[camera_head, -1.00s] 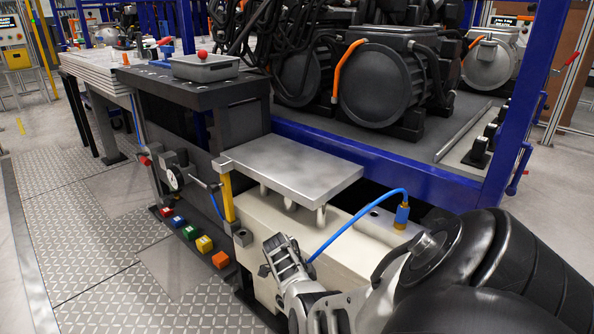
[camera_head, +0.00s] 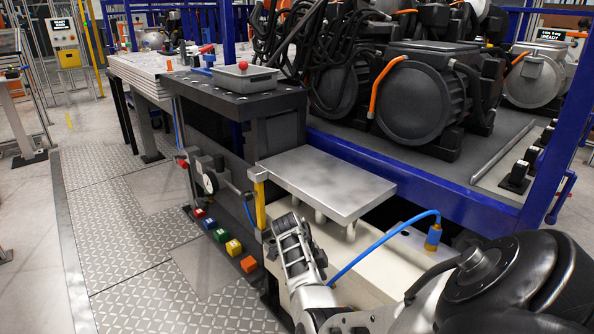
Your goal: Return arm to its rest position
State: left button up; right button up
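My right arm enters from the lower right, black at the shoulder and silver-grey further out. Its gripper end (camera_head: 292,234) is in front of the cream machine block (camera_head: 350,262), just below and left of the flat metal plate (camera_head: 328,184). I see no object held there, but the fingers are too unclear to tell open from shut. My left arm and gripper are not in view.
A blue hose (camera_head: 385,236) arcs from a brass fitting (camera_head: 433,236) behind my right arm. A dark bench (camera_head: 240,100) carries a grey tray (camera_head: 238,78) with a red ball-shaped top. Colored blocks (camera_head: 233,247) line the machine's foot. The left floor (camera_head: 130,215) is clear.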

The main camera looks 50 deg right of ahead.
jog(key=a+n+t+p, duration=0.2)
jog(key=a+n+t, duration=1)
jog(key=a+n, duration=0.8)
jog(key=s+a+r+n+t+y, duration=0.1)
jog(key=s+a+r+n+y, duration=0.1)
jog(key=a, duration=0.3)
jog(key=s+a+r+n+t+y, duration=0.1)
jog(key=s+a+r+n+y, duration=0.1)
jog(key=a+n, duration=0.3)
jog(key=s+a+r+n+y+p, duration=0.1)
jog(key=s+a+r+n+y, duration=0.1)
jog(key=a, duration=0.4)
jog(key=shift+s+r+n+t+y, duration=0.3)
jog(key=shift+s+r+n+t, duration=0.1)
jog(key=shift+s+r+n, duration=0.55)
jog(key=shift+d+f, duration=0.1)
